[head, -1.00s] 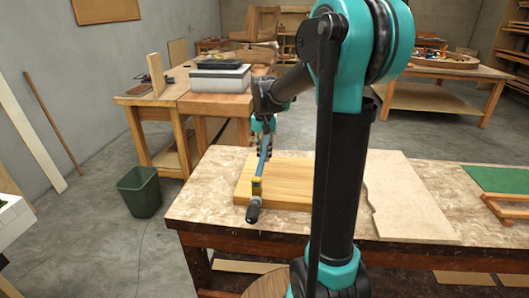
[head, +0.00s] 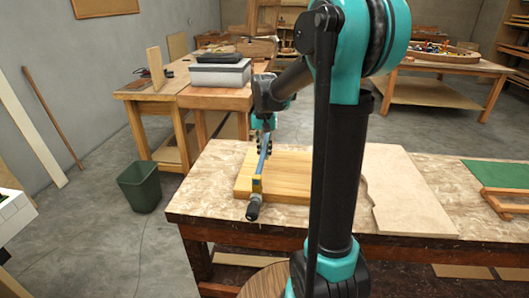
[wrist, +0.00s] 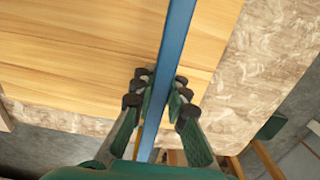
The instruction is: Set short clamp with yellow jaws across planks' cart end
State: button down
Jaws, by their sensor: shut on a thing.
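The clamp has a blue bar (head: 264,160), a yellow jaw (head: 257,184) and a dark handle (head: 253,207). My gripper (head: 265,138) is shut on the blue bar, which also runs between the fingers (wrist: 161,88) in the wrist view (wrist: 174,40). The pale yellow planks (head: 290,175) lie flat on the workbench (head: 205,195); they also fill the upper left of the wrist view (wrist: 80,50). In the head view the bar overlaps the planks' left end, with the yellow jaw near their front left corner. I cannot tell whether the jaws touch the wood. The far jaw is hidden.
A pale curved-edged board (head: 410,195) lies right of the planks, partly behind my arm. A green board (head: 498,172) is farther right. A green bin (head: 140,187) stands on the floor left of the bench. Another table (head: 215,98) with a grey box stands behind.

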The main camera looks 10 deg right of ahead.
jog(key=shift+f, duration=1.95)
dwell(0.5)
jog(key=c, duration=1.4)
grip_release()
jog(key=shift+c, duration=0.2)
notch_tip(320, 180, up, 12)
jog(key=shift+w, duration=0.1)
notch_tip(320, 180, up, 6)
send_over(265, 168)
jog(key=shift+w+a, duration=0.1)
jog(key=shift+w, duration=0.2)
